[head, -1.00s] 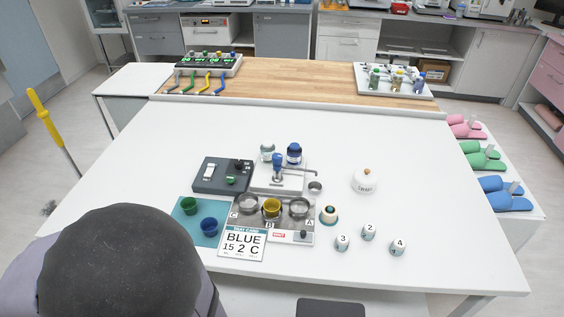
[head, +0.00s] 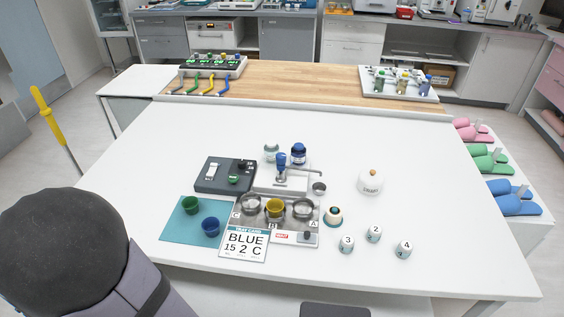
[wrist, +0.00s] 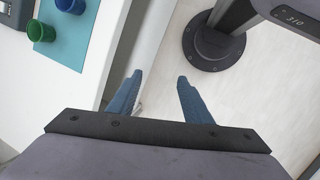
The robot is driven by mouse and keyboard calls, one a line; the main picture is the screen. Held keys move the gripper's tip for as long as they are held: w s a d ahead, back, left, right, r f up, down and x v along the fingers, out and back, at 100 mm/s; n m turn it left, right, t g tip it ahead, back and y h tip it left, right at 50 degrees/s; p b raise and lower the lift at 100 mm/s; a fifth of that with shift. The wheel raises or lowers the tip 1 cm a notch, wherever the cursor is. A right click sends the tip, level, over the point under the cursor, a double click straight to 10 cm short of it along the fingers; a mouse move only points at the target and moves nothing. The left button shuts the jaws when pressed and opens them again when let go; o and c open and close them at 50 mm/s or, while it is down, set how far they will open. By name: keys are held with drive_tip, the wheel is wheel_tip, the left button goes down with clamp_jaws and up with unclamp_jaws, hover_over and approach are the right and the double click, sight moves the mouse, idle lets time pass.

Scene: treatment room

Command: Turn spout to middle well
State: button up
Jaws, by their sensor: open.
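The spout (head: 306,171) is a thin grey arm on a blue-topped dispenser (head: 281,162), and it points to the right. Below it is a grey panel (head: 268,225) with three wells. Well C (head: 251,203) on the left looks empty, the middle well B holds a yellow cup (head: 276,207), and well A (head: 303,207) on the right looks empty. A small grey cup (head: 319,188) stands near the spout's tip. My gripper shows in the wrist view (wrist: 158,80), open and empty above the floor beside the table, away from the spout.
A teal mat (head: 180,235) holds a green cup (head: 190,204) and a blue cup (head: 210,226). A card (head: 245,244) reads "BLUE 15 2 C". A dark device (head: 225,175), a white lidded jar (head: 370,181) and numbered pots (head: 375,233) surround the panel.

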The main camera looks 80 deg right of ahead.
drive_tip(key=s+d+n+g+h+b, duration=0.1)
drive_tip(key=s+d+g, duration=0.1)
drive_tip(key=d, duration=0.7)
drive_tip(key=s+d+n+g+h+b, duration=0.1)
drive_tip(key=s+d+h+b, duration=0.1)
drive_tip(key=d, duration=0.7)
drive_tip(key=s+d+n+g+h+b, duration=0.1)
drive_tip(key=s+d+g, duration=0.1)
drive_tip(key=d, duration=0.7)
drive_tip(key=shift+s+f+g+h+b, duration=0.3)
drive_tip(key=shift+s+f+h+b, duration=0.05)
drive_tip(key=shift+h+b, duration=0.05)
drive_tip(key=s+d+r+n+g+h+b, duration=0.1)
drive_tip(key=s+d+r+g+h+b, duration=0.15)
drive_tip(key=s+d, duration=0.55)
drive_tip(key=n+g, duration=0.1)
drive_tip(key=g, duration=0.2)
approach(281, 155)
drive_tip(key=s+d+f, duration=0.1)
drive_tip(key=s, duration=0.1)
drive_tip(key=shift+s+d+g+h+b, duration=0.3)
drive_tip(key=shift+h+b, duration=0.1)
drive_tip(key=shift+h, duration=0.15)
drive_tip(key=shift+p+x, duration=0.75)
drive_tip(key=shift+x, duration=2.7)
drive_tip(key=shift+f, duration=0.1)
clamp_jaws()
